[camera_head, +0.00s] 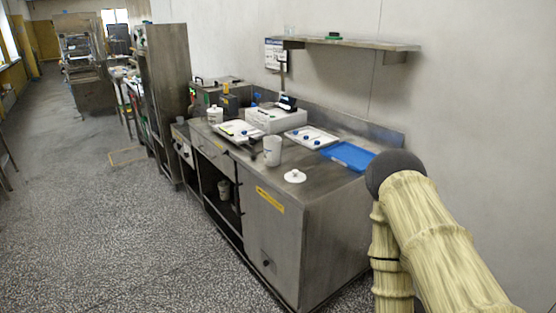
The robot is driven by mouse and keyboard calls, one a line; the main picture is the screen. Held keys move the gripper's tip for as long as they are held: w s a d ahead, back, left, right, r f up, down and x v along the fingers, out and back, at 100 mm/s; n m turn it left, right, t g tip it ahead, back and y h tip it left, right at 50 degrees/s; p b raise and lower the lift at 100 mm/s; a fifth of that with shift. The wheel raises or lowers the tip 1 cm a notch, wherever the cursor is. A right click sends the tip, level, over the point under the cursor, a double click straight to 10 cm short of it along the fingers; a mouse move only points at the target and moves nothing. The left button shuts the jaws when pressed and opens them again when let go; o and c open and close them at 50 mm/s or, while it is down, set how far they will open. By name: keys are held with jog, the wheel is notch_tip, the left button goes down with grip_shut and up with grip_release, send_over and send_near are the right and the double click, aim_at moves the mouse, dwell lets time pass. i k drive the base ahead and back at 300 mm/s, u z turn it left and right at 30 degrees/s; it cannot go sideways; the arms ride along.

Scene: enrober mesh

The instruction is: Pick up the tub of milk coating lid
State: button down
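A white round lid (295,176) with a small knob on top lies flat on the steel counter (315,190), near its front right corner. A white tub (272,151) stands upright just behind and to the left of the lid. I cannot read any label on either. My arm, in pale yellow covers with a dark grey joint, shows at the lower right, to the right of the counter. My gripper is outside the picture, so its state is hidden.
A blue tray (348,156) lies at the counter's right rear. White trays with small blue items, a white box (272,119) and another white container (215,115) stand further left. A wall shelf (350,43) hangs above. The floor (130,230) in front is clear.

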aim_at(294, 176)
jog(key=z, duration=2.2)
jog(key=i, duration=1.65)
jog(key=u, duration=3.85)
